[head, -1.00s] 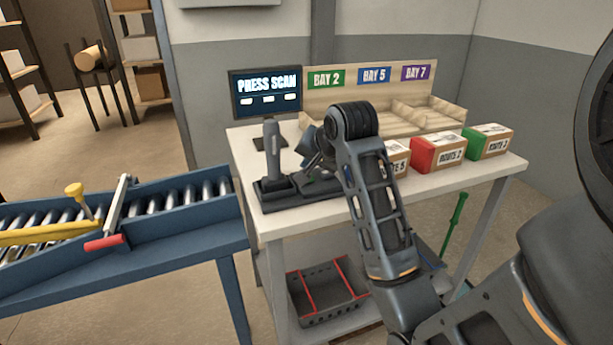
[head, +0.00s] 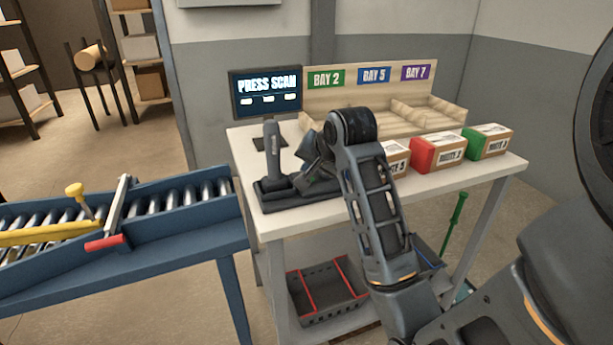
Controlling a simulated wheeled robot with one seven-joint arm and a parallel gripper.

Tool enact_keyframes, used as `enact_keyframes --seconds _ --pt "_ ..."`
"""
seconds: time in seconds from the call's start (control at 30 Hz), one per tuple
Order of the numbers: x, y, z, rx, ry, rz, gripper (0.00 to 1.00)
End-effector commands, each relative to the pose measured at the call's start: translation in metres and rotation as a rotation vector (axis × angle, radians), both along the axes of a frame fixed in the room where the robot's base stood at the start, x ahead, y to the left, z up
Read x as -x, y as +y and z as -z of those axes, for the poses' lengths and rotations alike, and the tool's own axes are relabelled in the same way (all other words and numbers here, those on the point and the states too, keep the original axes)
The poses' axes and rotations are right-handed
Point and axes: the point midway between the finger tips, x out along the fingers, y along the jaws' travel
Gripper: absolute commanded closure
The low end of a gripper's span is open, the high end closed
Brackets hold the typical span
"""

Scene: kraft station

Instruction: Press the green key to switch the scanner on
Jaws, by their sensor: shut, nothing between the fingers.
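The scanner (head: 272,150) stands upright on its dark base (head: 273,190) at the left front of the white table. The monitor (head: 266,92) behind it reads "PRESS SCAN". My gripper (head: 308,186) is shut and empty, pointing down over the right part of the dark base, just right of the scanner. My wrist and forearm cover much of that area. The green key cannot be made out clearly, and I cannot tell whether my fingertips touch it.
Boxes with red (head: 424,154) and green (head: 480,142) sides stand on the table's right; another is partly behind my arm. A wooden sorter (head: 440,116) marked Bay 2, 5 and 7 stands behind. A roller conveyor (head: 150,235) is at the left, a dark crate (head: 318,312) on the lower shelf.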

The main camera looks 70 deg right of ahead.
Motion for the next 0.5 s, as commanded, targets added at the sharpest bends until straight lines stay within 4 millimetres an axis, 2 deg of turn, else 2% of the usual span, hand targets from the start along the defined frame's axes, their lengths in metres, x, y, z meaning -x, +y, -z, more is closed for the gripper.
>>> enact_keyframes --seconds 0.5 --pt "0.0001 0.0000 0.0055 -0.001 0.001 0.001 1.00"
